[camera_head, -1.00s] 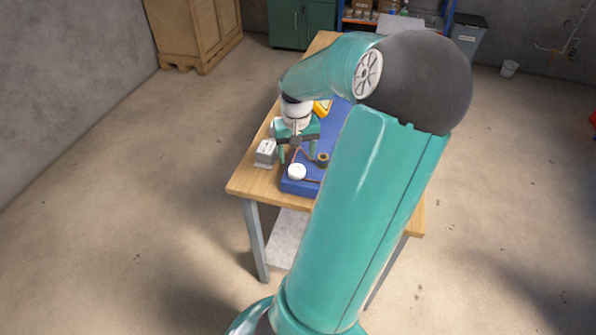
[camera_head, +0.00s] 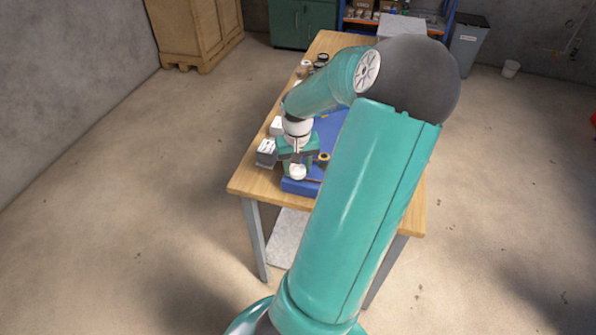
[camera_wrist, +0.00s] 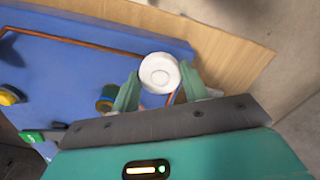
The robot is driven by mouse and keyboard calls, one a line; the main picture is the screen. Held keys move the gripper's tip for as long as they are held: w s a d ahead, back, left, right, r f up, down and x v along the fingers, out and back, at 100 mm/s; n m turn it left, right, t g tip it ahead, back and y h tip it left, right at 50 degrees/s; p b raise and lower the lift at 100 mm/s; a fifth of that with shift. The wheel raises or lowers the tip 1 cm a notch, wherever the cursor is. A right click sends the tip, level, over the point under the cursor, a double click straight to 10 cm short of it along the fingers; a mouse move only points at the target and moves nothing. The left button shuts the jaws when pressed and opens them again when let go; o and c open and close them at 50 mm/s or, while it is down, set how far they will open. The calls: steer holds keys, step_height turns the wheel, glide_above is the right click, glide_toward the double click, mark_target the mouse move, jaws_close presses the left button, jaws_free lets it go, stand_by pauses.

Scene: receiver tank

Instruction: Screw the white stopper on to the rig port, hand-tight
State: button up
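The white stopper (camera_head: 297,172) is a round white disc at the front left corner of the blue board. In the wrist view the stopper (camera_wrist: 159,73) shows whole, with a raised ring on its face. My gripper (camera_head: 298,167) is right at it. The two green fingers (camera_wrist: 160,84) stand one on each side of its near edge, very close to it. I cannot tell whether they touch or grip it. What lies under the stopper is hidden, so I cannot tell whether it sits on a port.
The blue board (camera_wrist: 60,55) lies on the wooden table (camera_head: 250,180). A brass-coloured fitting (camera_wrist: 106,98) stands close beside my left finger. The table's front edge is near the stopper.

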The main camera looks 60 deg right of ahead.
mark_target(298, 168)
jaws_close()
steer(key=shift+r, duration=3.05)
steer(key=shift+d, duration=0.15)
